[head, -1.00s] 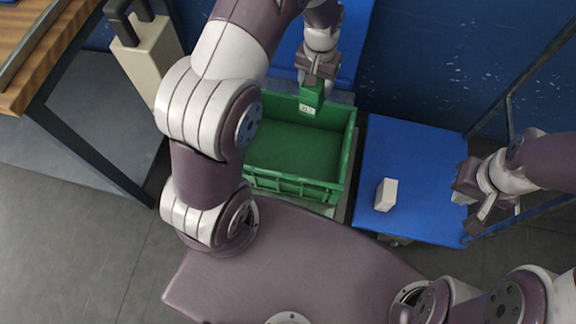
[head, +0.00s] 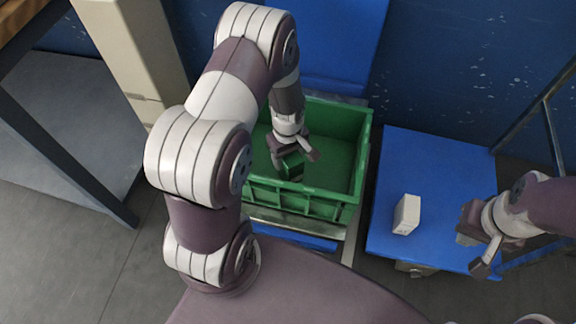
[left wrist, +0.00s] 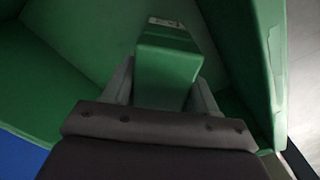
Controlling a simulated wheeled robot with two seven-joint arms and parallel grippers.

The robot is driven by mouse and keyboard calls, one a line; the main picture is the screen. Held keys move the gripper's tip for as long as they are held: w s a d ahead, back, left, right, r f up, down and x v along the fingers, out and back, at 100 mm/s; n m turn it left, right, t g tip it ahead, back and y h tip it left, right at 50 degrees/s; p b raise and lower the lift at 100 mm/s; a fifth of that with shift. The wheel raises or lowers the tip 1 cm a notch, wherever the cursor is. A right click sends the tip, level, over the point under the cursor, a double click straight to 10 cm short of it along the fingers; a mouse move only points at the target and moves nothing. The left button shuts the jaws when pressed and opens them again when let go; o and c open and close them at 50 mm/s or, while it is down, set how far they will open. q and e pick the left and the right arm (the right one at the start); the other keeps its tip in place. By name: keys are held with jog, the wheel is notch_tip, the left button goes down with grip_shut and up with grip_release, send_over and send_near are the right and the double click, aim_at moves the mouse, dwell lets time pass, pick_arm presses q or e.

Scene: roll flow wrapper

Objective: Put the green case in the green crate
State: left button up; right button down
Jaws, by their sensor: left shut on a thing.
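The green case (head: 291,166) is held by my left gripper (head: 293,158), which is shut on it. Both are inside the opening of the green crate (head: 300,199), near its front wall and left of its middle. In the left wrist view the case (left wrist: 168,62) sits between the two fingers, with the crate's green walls (left wrist: 240,60) around it. I cannot tell whether the case touches the crate floor. My right gripper (head: 474,247) is at the right, over the edge of the blue cart, its fingers apart and nothing between them.
A white box (head: 406,215) stands on the blue cart platform (head: 400,165), to the right of the crate. A beige cabinet (head: 135,50) and a table frame (head: 70,150) stand at the left. A blue wall is at the back.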

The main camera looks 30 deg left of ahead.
pick_arm(q)
notch_tip(320, 180, down, 4)
jog(key=shift+f+b, duration=0.15)
jog(key=shift+b, duration=1.05)
jog(key=shift+r, duration=0.2)
jog(key=o, duration=1.2)
jog(key=shift+f, duration=0.15)
jog(key=shift+m, duration=0.3)
notch_tip(320, 180, up, 13)
jog(key=p, duration=0.6)
jog(key=shift+d, duration=0.1)
jog(key=s+d+r+m, duration=0.1)
jog(key=s+r+m, duration=0.2)
jog(key=r, duration=0.1)
jog(key=s+d+r+m+t, duration=0.1)
jog(key=s+d+r+m, duration=0.1)
jog(key=s+r+m, duration=0.1)
jog(key=s+d+r+m, duration=0.2)
jog(key=s+r+m, duration=0.1)
jog(key=r+m, duration=0.2)
jog(key=shift+r, duration=0.2)
